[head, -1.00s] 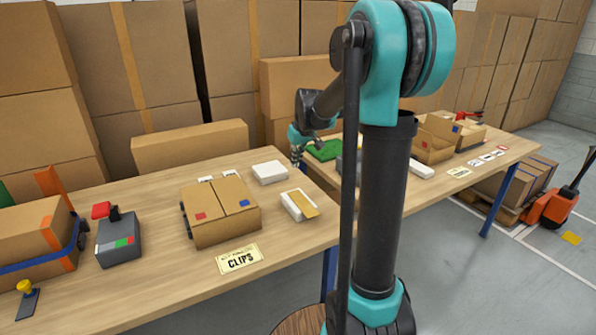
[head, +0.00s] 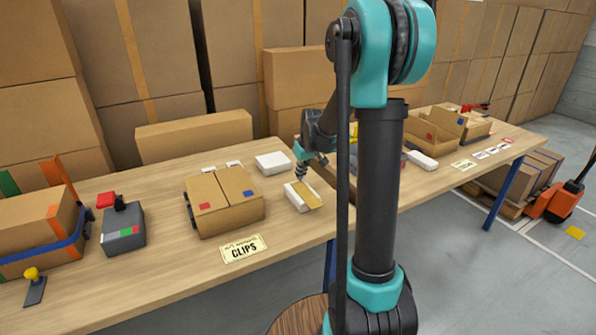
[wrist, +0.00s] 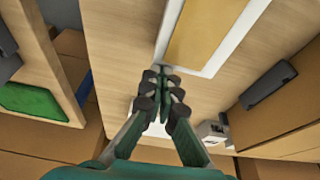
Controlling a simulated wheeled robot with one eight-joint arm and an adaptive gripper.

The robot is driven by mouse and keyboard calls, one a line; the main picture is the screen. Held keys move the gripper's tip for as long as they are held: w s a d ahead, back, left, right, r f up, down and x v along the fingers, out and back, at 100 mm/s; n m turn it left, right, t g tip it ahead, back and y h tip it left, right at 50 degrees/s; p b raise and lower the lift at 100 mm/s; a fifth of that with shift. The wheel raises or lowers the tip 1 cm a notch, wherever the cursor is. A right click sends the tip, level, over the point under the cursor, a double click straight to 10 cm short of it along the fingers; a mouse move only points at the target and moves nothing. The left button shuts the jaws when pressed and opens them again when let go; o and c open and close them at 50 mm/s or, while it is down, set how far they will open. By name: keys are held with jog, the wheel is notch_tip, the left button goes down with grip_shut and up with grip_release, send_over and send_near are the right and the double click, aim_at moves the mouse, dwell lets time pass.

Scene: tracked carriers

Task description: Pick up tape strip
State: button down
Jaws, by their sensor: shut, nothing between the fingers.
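The tape strip (head: 309,196) is a flat tan strip lying along a white block (head: 294,202) on the wooden table. In the wrist view the tan strip (wrist: 200,30) fills the top middle, with the white block's edge (wrist: 228,52) around it. My gripper (head: 305,180) is just above and behind the block in the head view. In the wrist view its dark fingertips (wrist: 160,83) are together and hold nothing. They appear close to the block's near corner; the exact gap cannot be told.
A cardboard box (head: 222,218) with a CLIPS card (head: 243,248) stands left of the block. Another white block (head: 272,163) lies behind. A green mat (wrist: 38,101) shows in the wrist view. Open cartons (head: 425,135) stand at right.

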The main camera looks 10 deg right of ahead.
dwell(0.3)
jog(key=shift+s+d, duration=0.35)
jog(key=shift+s, duration=0.55)
jog(key=shift+w, duration=0.1)
